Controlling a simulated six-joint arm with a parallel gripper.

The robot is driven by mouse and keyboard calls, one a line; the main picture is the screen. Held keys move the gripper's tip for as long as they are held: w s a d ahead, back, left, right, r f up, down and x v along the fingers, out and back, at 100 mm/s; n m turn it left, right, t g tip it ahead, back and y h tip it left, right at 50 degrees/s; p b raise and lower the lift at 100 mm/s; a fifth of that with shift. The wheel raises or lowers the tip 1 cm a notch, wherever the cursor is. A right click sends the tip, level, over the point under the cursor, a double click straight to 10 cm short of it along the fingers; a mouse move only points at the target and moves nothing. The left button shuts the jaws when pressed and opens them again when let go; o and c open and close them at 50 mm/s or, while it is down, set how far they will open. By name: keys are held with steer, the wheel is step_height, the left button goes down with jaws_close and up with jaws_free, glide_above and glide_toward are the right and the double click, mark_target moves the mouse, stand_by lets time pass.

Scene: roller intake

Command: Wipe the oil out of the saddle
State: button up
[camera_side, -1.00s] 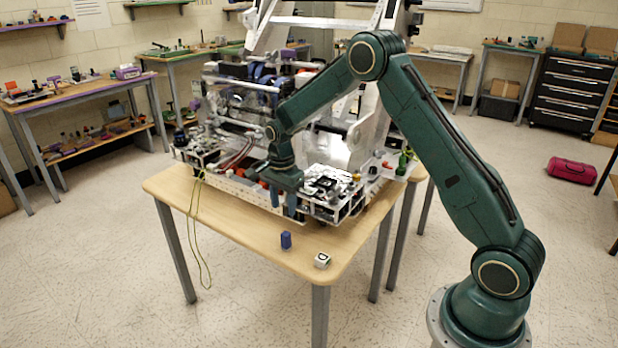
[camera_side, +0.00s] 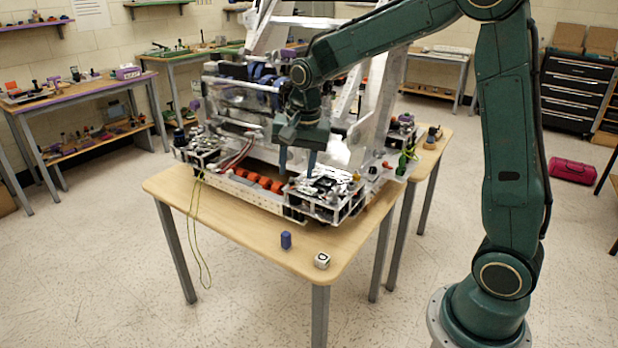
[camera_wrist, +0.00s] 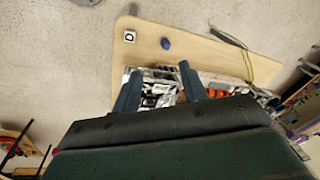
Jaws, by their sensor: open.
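My gripper (camera_side: 297,172) points down above the front right part of the robot machine (camera_side: 262,190) on the wooden table. Its two fingers are apart, and I see nothing held between them. In the wrist view, the fingers of my gripper (camera_wrist: 160,72) stand over the machine's front edge. Orange rollers (camera_side: 258,182) lie in the machine's front intake, left of and below the fingers. I cannot make out the saddle or any oil, and I cannot pick out a wiping cloth.
A blue cylinder (camera_side: 286,240) and a white cube marked D (camera_side: 322,261) stand on the table (camera_side: 250,236) in front of the machine. Both also show in the wrist view. A thin yellow-green cable (camera_side: 193,232) hangs over the table's left edge. The table front is otherwise clear.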

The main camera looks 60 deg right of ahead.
steer(key=s+a+r+n+t, duration=0.1)
steer(key=s+a+r+n, duration=0.2)
steer(key=s, duration=0.9)
steer(key=s+a+r+n+t, duration=0.2)
steer(key=s+r+n, duration=0.2)
steer(key=s+n, duration=0.5)
steer(key=s, duration=0.3)
steer(key=shift+s+a+r+t, duration=0.2)
steer(key=shift+a+t, duration=0.1)
steer(key=shift+a, duration=0.1)
steer(key=shift+o, duration=0.5)
steer(key=shift+w, duration=0.15)
